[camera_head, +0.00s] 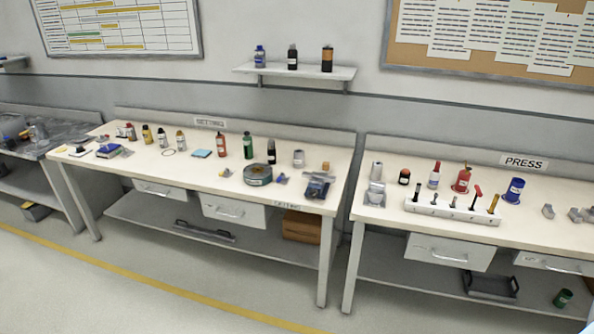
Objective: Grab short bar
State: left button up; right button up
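No piece can be made out for certain as the short bar. A long white holder block (450,213) lies along the front of the right bench, with several small upright pieces in it. One is a short yellow-brown bar-like piece (493,203) at its right end. Another is a red-topped dark piece (477,196) beside it. The smaller dark pieces to the left are too small to tell apart. Neither of my grippers is in view.
The right bench (540,232) also carries a red can (462,179), a blue can (514,190) and grey metal pieces (548,211). The left bench (185,178) holds bottles, a green round tin (257,174) and tools. A narrow gap separates the benches. The floor in front is clear.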

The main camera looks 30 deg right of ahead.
aim_at(306, 174)
jog(key=i+l+z, duration=0.1)
jog(key=i, duration=0.3)
jog(key=i+l+z, duration=0.15)
jog(key=i, duration=0.3)
jog(key=l, duration=0.1)
